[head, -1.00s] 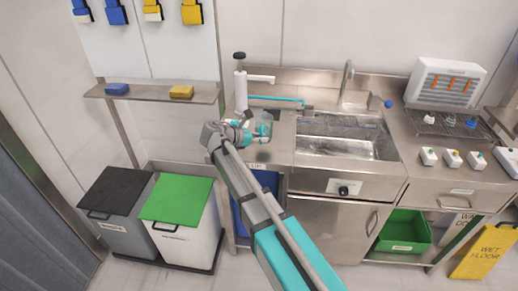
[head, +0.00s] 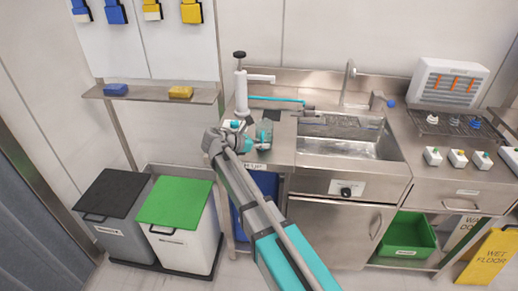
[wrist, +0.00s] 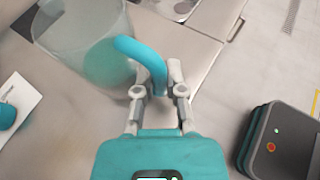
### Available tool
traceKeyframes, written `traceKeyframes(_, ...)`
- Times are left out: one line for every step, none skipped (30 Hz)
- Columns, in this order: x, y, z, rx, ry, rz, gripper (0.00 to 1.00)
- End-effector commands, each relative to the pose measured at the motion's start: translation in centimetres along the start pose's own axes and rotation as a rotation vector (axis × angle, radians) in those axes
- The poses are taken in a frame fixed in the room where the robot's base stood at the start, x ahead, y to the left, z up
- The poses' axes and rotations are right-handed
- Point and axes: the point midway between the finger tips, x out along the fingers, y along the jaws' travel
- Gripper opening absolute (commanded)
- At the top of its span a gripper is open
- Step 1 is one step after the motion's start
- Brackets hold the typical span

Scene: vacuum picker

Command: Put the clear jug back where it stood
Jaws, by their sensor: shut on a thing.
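The clear jug (head: 265,133) with a teal handle is over the left end of the steel counter, left of the sink. In the wrist view the jug (wrist: 75,45) fills the upper left, and its curved teal handle (wrist: 135,55) runs between my fingers. My gripper (wrist: 156,88) is shut on this handle. In the head view my gripper (head: 246,142) is at the jug's left side and partly hides it. I cannot tell whether the jug's base touches the counter.
A white pump dispenser (head: 240,92) stands close behind the jug. A small white block with a teal top (head: 235,126) is just left. The sink basin (head: 340,143) lies to the right. Grey and green-lidded bins (head: 178,201) stand on the floor at the left.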

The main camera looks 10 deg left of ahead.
Motion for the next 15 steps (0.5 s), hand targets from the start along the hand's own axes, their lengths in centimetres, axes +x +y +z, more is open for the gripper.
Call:
traceKeyframes(0.09,0.00,-0.20,0.000,-0.001,0.000,0.00)
traceKeyframes(0.09,0.00,-0.20,0.000,-0.001,0.000,0.00)
traceKeyframes(0.09,0.00,-0.18,0.000,-0.001,0.000,0.00)
traceKeyframes(0.08,0.00,-0.16,0.000,-0.001,0.000,0.00)
traceKeyframes(0.07,-0.01,-0.14,0.000,-0.001,0.000,0.00)
traceKeyframes(0.06,0.00,-0.12,0.000,-0.001,0.000,0.00)
traceKeyframes(0.06,-0.01,-0.11,0.000,-0.001,0.000,0.00)
traceKeyframes(0.06,-0.01,-0.11,0.000,-0.001,0.000,0.00)
traceKeyframes(0.06,-0.01,-0.11,0.000,-0.001,0.000,0.00)
traceKeyframes(0.06,-0.01,-0.11,0.000,-0.001,0.000,0.00)
traceKeyframes(0.07,-0.01,-0.13,0.000,-0.001,0.000,0.00)
traceKeyframes(0.10,-0.01,-0.20,0.000,-0.001,0.000,0.00)
traceKeyframes(0.14,-0.01,-0.28,0.000,-0.001,0.000,0.00)
traceKeyframes(0.17,-0.01,-0.36,0.000,-0.001,0.000,0.00)
traceKeyframes(0.21,-0.01,-0.46,0.000,-0.001,0.000,0.00)
